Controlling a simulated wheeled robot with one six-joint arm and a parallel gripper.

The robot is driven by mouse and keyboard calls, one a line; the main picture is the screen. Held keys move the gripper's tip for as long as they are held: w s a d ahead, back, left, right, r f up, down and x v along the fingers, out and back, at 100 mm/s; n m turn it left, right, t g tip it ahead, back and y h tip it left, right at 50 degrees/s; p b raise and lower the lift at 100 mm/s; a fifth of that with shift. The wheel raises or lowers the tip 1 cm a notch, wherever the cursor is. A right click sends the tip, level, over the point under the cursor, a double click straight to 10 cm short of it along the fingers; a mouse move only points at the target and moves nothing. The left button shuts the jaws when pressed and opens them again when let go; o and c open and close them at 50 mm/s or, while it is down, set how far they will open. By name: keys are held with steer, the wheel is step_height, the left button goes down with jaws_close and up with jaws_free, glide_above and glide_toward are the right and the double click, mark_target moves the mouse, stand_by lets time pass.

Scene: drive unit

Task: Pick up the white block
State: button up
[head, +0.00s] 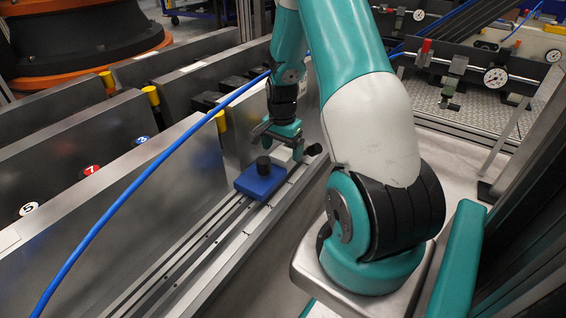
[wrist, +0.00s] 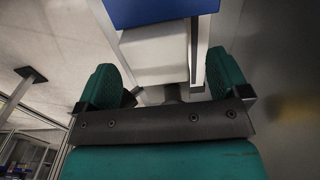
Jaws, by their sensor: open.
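The white block (head: 282,156) sits on the metal rail, right behind a blue block (head: 260,182) with a black knob on top. My gripper (head: 277,143) is at the white block and partly hides it in the head view. In the wrist view the white block (wrist: 155,52) lies ahead of and partly between the two green fingertips of my open gripper (wrist: 163,75). The blue block (wrist: 150,12) shows at the top edge there. I cannot tell whether a finger touches the white block.
Tall grey metal plates (head: 180,165) with numbered discs stand close to the left of the rail (head: 200,245). A blue cable (head: 140,185) crosses the view. A fixture with dial gauges (head: 495,78) stands at the back right. The rail's near part is clear.

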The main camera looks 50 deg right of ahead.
mark_target(283, 153)
step_height(283, 153, down, 4)
steer(key=shift+s+f+b, duration=0.1)
steer(key=shift+f+b, duration=0.15)
steer(key=shift+b, duration=0.7)
steer(key=shift+r, duration=0.1)
steer(key=shift+c, duration=0.2)
steer(key=c, duration=1.3)
steer(key=shift+r, duration=0.1)
